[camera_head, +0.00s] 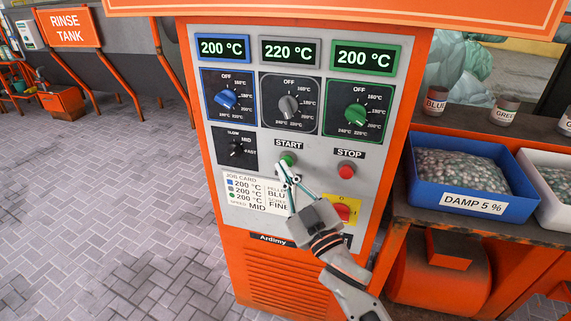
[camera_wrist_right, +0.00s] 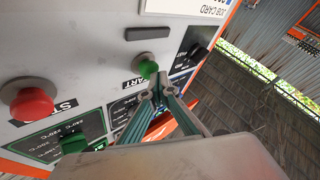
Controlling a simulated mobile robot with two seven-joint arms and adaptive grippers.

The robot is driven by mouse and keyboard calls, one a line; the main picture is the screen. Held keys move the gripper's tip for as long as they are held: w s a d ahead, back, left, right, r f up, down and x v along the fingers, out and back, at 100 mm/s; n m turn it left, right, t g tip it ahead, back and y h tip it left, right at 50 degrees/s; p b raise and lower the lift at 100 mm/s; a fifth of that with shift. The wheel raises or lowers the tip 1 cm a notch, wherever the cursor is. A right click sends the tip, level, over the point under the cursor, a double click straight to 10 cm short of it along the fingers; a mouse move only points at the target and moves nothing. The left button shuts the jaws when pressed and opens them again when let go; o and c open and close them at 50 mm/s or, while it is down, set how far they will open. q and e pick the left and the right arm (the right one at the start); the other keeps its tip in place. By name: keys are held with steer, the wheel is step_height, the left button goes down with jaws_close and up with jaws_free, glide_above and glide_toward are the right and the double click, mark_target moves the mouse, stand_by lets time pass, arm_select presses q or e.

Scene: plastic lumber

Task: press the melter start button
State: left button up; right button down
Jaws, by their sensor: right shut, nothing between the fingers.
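The green START button (camera_head: 288,160) sits on the grey control panel (camera_head: 330,205) of the orange melter. My right gripper (camera_head: 286,172) is shut and empty, with its fingertips at the button's lower edge in the head view. In the right wrist view, the green button (camera_wrist_right: 148,69) is just beyond the closed fingertips (camera_wrist_right: 157,90); I cannot tell whether they touch it. The red STOP button (camera_head: 346,171) is to the right of START, and it also shows in the wrist view (camera_wrist_right: 32,104). My left gripper is not in view.
Blue, grey and green dials sit above START under displays reading 200, 220 and 200 °C. A job card (camera_head: 250,193) is lower left, and a red-and-yellow switch (camera_head: 342,211) is beside my gripper. A blue bin (camera_head: 470,205) stands right. Paved floor (camera_head: 110,220) is open left.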

steer(key=shift+w+d, duration=0.1)
steer(key=shift+w, duration=0.15)
stand_by(0.6)
steer(key=shift+s+a+p, duration=0.3)
steer(key=shift+s, duration=0.6)
steer(key=shift+s, duration=0.1)
steer(key=s, duration=0.1)
steer(key=s+a, duration=0.1)
steer(key=s, duration=0.2)
steer(key=shift+s+a+p, duration=0.25)
steer(key=shift+s+p, duration=0.05)
steer(key=shift+p, duration=0.1)
steer(key=shift+f, duration=0.1)
